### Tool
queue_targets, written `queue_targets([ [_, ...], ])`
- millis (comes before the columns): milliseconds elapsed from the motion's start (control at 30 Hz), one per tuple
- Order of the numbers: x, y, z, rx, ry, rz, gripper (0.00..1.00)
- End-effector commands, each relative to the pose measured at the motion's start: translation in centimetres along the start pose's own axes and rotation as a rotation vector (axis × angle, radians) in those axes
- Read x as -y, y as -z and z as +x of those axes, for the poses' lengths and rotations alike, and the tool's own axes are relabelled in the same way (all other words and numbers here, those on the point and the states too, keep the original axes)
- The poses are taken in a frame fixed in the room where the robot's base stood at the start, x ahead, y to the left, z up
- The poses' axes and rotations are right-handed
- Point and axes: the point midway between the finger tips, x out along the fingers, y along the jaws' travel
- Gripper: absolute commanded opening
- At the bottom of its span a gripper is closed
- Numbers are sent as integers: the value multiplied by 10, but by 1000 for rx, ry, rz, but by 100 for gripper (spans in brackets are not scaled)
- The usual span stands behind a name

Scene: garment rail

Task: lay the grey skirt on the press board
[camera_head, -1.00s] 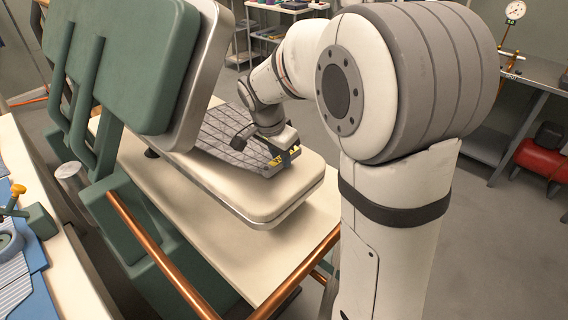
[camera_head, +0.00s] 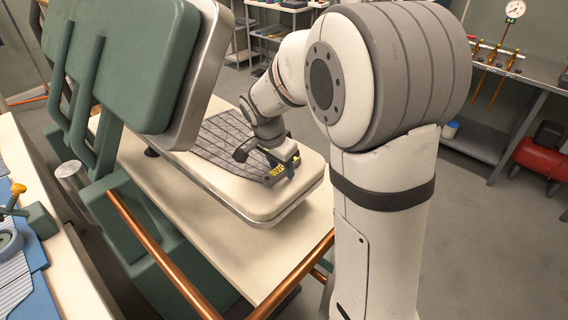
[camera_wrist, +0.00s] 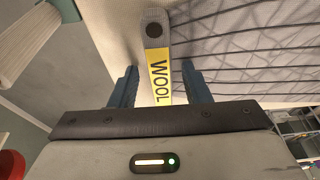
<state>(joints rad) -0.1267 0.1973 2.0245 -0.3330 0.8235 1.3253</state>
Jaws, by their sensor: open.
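The grey skirt (camera_head: 222,142), with a dark check pattern, lies flat on the cream press board (camera_head: 265,206). It also fills the upper right of the wrist view (camera_wrist: 245,45). A yellow tag marked WOOL (camera_wrist: 158,75) with a grey end and dark stud lies at the skirt's edge. My gripper (camera_wrist: 158,88) is open, one finger on each side of the tag with gaps between, so it holds nothing. In the head view my gripper (camera_head: 282,172) is low over the board's near right end, and the arm hides part of the skirt there.
The raised green upper platen (camera_head: 125,55) with a metal rim overhangs the board's left side. A copper rail (camera_head: 160,255) runs in front. A bench with a gauge (camera_head: 515,12) and a red tank (camera_head: 545,155) stand at the right. Floor is clear beyond the board.

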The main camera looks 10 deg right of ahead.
Motion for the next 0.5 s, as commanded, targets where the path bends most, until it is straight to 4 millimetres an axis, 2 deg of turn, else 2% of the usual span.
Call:
queue_targets([
  [167, 1, 1, -7, -1, 2, 0, 43],
  [267, 1, 1, -22, -3, 5, -1, 43],
  [500, 1, 0, -75, -2, 6, -1, 43],
])
